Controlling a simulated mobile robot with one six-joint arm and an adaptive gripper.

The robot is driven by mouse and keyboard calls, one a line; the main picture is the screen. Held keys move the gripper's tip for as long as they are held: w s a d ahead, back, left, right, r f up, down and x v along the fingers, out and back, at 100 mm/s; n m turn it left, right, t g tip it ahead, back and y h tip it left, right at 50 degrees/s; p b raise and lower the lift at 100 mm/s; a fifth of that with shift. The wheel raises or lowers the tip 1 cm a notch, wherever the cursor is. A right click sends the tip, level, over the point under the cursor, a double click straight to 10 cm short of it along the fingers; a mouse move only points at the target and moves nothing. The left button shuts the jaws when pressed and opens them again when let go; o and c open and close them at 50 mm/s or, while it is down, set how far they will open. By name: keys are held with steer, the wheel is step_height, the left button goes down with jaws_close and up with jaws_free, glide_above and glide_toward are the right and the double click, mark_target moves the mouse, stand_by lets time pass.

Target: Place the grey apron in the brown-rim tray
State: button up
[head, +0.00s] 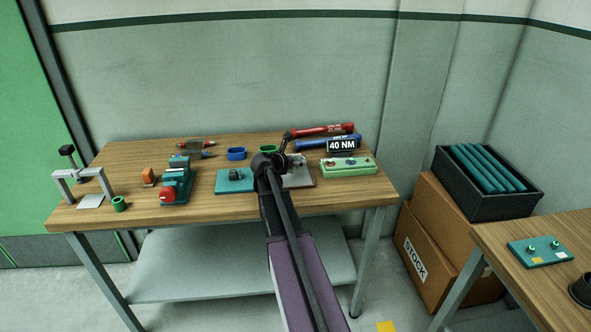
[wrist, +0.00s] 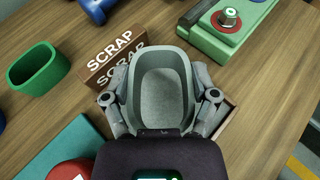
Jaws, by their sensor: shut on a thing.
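A grey, hollow, oval piece with a rounded rim, which I take to be the grey apron (wrist: 160,92), sits between the fingers of my gripper (wrist: 162,104) in the wrist view. My gripper is shut on it. In the head view my gripper (head: 283,160) is over the table, above a grey tray (head: 299,179). In the wrist view a brownish tray edge (wrist: 226,124) shows at the lower right of my gripper. Most of the tray is hidden under the apron and gripper. I cannot tell whether the apron touches the tray floor.
A brown SCRAP sign (wrist: 118,58) stands just behind the apron. A green fixture (head: 348,168) is close on the right and a teal plate (head: 233,181) close on the left. A green oval cup (wrist: 38,70), a blue ring (head: 236,154) and two torque wrenches (head: 325,129) are nearby.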

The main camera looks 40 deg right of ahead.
mark_target(296, 176)
steer(key=shift+f+b, duration=1.4)
steer(key=shift+f, duration=0.2)
steer(key=shift+f, duration=0.25)
steer(key=o, duration=1)
steer(key=shift+r, duration=0.15)
steer(key=shift+r, duration=0.15)
steer(key=shift+a+r, duration=0.1)
steer(key=shift+a, duration=0.1)
steer(key=p+v, duration=0.4)
steer(key=v, duration=0.7)
steer(key=shift+s+a+p, duration=0.1)
steer(key=shift+a+p, duration=0.2)
steer(key=shift+p, duration=0.05)
